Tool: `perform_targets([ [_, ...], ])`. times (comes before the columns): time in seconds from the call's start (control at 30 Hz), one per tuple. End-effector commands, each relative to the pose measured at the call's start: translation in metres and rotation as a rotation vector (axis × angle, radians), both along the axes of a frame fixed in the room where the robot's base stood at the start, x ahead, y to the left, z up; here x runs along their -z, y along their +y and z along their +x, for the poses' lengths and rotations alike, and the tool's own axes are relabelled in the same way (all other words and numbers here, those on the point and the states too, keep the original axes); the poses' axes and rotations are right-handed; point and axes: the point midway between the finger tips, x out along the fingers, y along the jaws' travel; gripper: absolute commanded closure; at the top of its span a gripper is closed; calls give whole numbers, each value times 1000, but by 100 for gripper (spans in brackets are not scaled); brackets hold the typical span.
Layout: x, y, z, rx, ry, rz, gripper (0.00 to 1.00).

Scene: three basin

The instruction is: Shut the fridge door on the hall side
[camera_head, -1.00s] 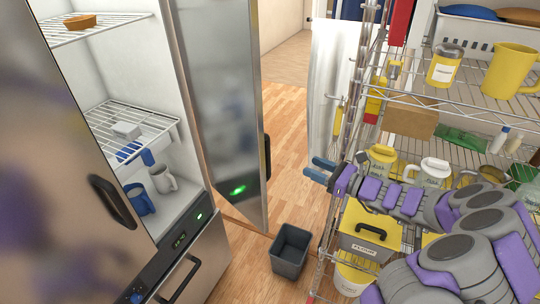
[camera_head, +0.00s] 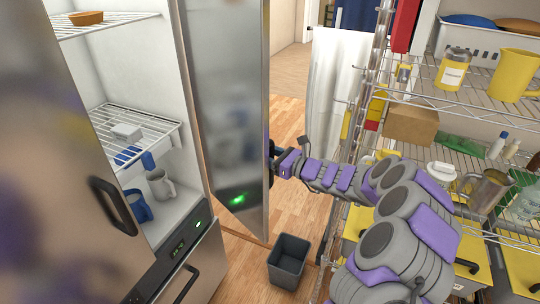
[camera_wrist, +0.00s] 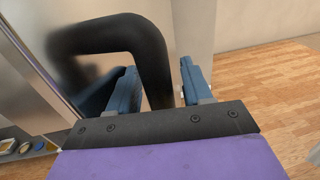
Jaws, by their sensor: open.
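The open fridge door (camera_head: 225,100) is a tall steel panel standing out from the fridge, right of its white interior (camera_head: 148,75) in the head view. A green light glows low on the door. My gripper (camera_head: 273,160) is at the door's right edge, where the handle is mostly hidden behind it. In the wrist view, the black bent door handle (camera_wrist: 154,65) passes down between the two blue fingers of my gripper (camera_wrist: 160,88). The fingers are apart, and I cannot tell whether either touches the handle.
Inside are wire shelves (camera_head: 130,135), a blue mug (camera_head: 138,205) and a grey mug (camera_head: 160,185). Another steel door (camera_head: 75,190) is at left. A dark bin (camera_head: 288,260) stands on the floor near the open door. A loaded wire rack (camera_head: 460,100) stands right.

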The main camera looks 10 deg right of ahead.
Motion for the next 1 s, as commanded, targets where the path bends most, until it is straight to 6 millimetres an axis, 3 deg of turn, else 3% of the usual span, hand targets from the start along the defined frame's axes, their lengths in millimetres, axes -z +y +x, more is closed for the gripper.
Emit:
perform_targets([
  [0.33,0,-22,1,8,-1,18,52],
  [0.63,-1,-2,0,3,-2,1,80],
  [0.83,0,0,2,0,-1,3,100],
  [1.0,0,-5,2,0,-1,6,100],
])
